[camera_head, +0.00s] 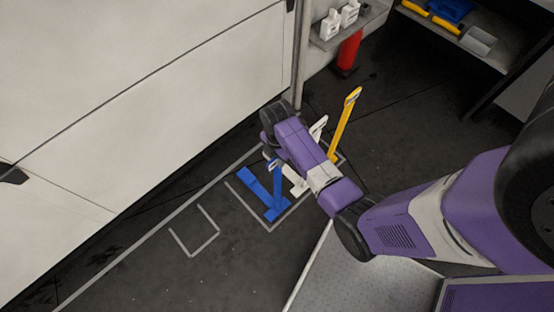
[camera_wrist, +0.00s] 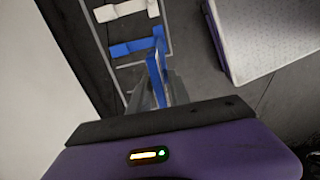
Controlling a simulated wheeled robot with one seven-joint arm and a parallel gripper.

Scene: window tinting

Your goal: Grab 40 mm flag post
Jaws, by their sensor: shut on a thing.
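A blue flag post (camera_head: 277,186) stands upright on a blue base (camera_head: 256,186) on the floor. A white flag post (camera_head: 318,128) and a yellow flag post (camera_head: 345,119) stand beyond it, the white one partly behind my arm. No size marking is readable. In the wrist view, my gripper (camera_wrist: 159,84) is shut on the blue post (camera_wrist: 153,66), near its upper part. The blue base (camera_wrist: 137,47) lies ahead of the fingers, with a white base (camera_wrist: 125,10) farther on. My arm hides the fingers in the head view.
A pale vehicle side (camera_head: 140,90) rises at the left. Grey outlines (camera_head: 192,242) mark the floor, and one bracket-shaped outline is empty. A grey platform (camera_head: 350,275) is at the lower right. A red cylinder (camera_head: 349,50) and a shelf (camera_head: 465,40) stand at the back.

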